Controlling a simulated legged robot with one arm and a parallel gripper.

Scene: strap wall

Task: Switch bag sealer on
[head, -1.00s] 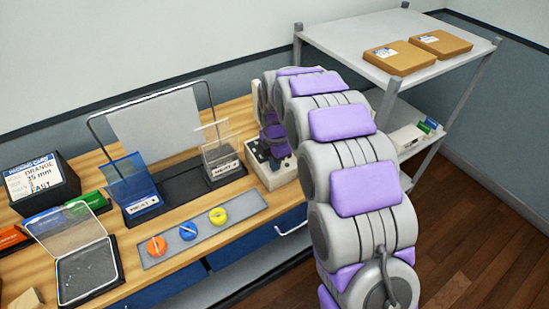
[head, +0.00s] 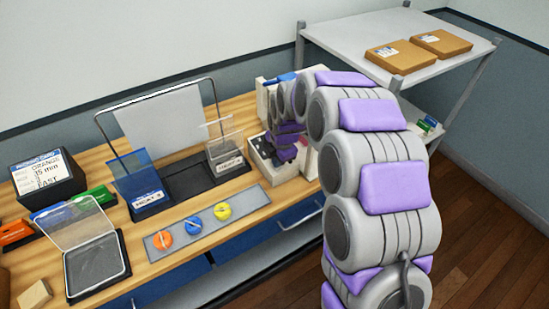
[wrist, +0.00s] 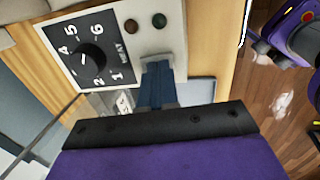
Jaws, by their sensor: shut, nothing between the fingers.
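The bag sealer is a cream box (head: 258,160) at the right end of the wooden bench in the head view, partly hidden by my arm. In the wrist view its panel (wrist: 152,42) shows a black heat dial (wrist: 92,55) with printed numbers, a dark brown round light (wrist: 131,26) and a dark green one (wrist: 159,20). I cannot tell the dial's exact setting. My gripper (wrist: 157,68) is shut and empty, with its blue fingers at the panel below the lights. They cover that part, so no switch is visible, and I cannot tell whether they touch it.
A grey strip (head: 250,203) with orange, blue and yellow discs lies in front. A clear-lidded tray (head: 96,262) is farther left. A metal shelf (head: 345,40) with cardboard boxes stands right.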

